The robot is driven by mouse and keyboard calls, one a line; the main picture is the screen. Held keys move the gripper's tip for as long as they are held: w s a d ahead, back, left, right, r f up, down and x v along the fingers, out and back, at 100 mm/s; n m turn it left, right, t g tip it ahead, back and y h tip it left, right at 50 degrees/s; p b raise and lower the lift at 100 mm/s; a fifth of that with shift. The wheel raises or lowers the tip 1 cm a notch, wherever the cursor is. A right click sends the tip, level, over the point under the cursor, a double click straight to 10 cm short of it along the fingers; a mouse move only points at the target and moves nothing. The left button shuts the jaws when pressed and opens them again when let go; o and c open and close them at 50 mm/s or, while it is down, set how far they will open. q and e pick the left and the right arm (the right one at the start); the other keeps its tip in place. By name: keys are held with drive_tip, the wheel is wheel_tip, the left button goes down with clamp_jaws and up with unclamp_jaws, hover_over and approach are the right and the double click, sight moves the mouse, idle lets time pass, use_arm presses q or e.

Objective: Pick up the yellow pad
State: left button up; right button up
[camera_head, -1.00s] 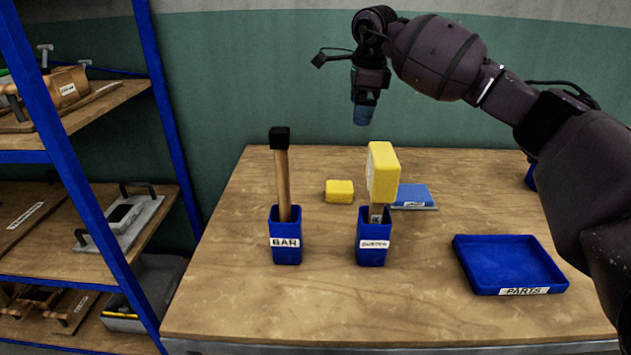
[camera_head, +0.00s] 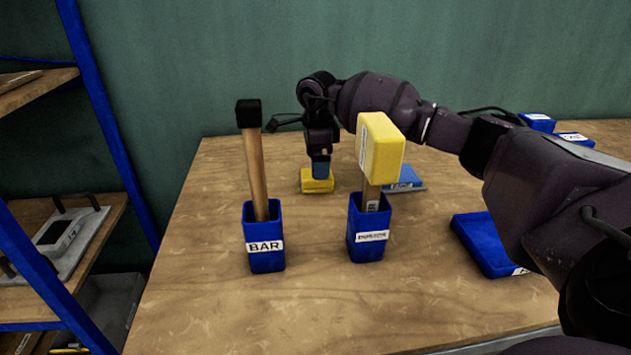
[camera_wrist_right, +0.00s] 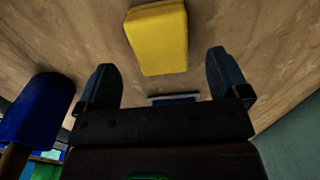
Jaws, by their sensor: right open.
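The yellow pad (camera_head: 317,184) lies on the wooden table behind the two blue holders, in the head view. My right gripper (camera_head: 320,168) is just above it, pointing down, and covers part of its top. In the right wrist view the yellow pad (camera_wrist_right: 157,38) shows ahead, centred between the two spread fingers (camera_wrist_right: 162,64). The gripper is open and holds nothing. Whether the fingertips touch the pad cannot be told. My left gripper is not in view.
A yellow-headed mallet (camera_head: 384,150) stands in a blue holder (camera_head: 369,236) in front of my right arm. A black-headed hammer (camera_head: 250,115) stands in the BAR holder (camera_head: 264,245). A blue tray (camera_head: 482,245) is at the right.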

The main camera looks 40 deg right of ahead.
wheel_tip(320, 180, down, 4)
drive_tip(key=shift+f+b, duration=0.1)
drive_tip(key=shift+b, duration=0.3)
drive_tip(key=shift+w+f, duration=0.1)
drive_tip(key=shift+f, duration=0.3)
drive_tip(key=shift+r, duration=0.1)
drive_tip(key=shift+c, duration=1.2)
drive_tip(key=c, duration=0.7)
drive_tip(key=shift+c, duration=0.2)
wheel_tip(320, 180, up, 20)
drive_tip(key=p, duration=0.2)
drive_tip(key=shift+p, duration=0.3)
